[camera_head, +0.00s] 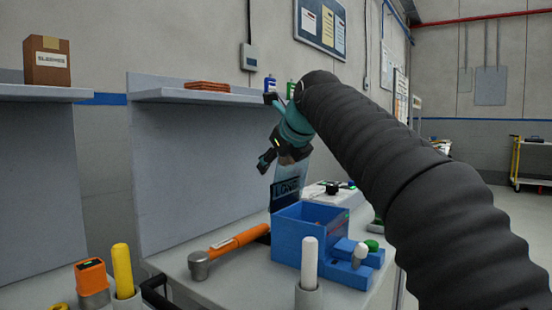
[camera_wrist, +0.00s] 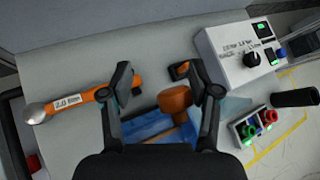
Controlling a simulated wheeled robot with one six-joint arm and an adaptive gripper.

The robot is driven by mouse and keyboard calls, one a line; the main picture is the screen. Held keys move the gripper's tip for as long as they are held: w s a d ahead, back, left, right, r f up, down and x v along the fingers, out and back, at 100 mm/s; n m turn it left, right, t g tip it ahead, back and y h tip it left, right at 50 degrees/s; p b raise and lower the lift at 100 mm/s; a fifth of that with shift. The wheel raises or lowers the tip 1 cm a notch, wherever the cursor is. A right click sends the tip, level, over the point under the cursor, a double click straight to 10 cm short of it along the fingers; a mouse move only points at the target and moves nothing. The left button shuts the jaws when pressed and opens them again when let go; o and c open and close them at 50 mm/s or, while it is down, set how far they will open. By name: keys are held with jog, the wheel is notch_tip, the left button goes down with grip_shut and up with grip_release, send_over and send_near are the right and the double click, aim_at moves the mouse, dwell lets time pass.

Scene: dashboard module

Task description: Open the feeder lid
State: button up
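The blue feeder box (camera_head: 312,240) stands on the bench, its top uncovered and its inside partly visible. Its clear bluish lid (camera_head: 289,188), marked "LONG", stands steeply raised at the back edge. My gripper (camera_head: 279,157) is at the upper edge of the lid; whether it touches cannot be told. In the wrist view my gripper (camera_wrist: 160,80) has its fingers wide apart. A brown-orange knob-like part (camera_wrist: 175,101) shows between them, nearer the right finger, with no clear grip on it. The blue feeder (camera_wrist: 150,128) is partly hidden behind the gripper.
An orange-handled hammer (camera_head: 229,246) lies left of the feeder. A white control box (camera_wrist: 240,52) with a dial and a small button block (camera_wrist: 256,127) stand to the right. Upright holders with white and yellow handles stand in front. A shelf (camera_head: 205,95) is behind.

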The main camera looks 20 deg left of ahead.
jog(key=shift+f, duration=0.2)
jog(key=v, duration=1.2)
jog(key=shift+r, duration=0.25)
jog(key=shift+a, duration=0.1)
jog(key=shift+c, duration=0.3)
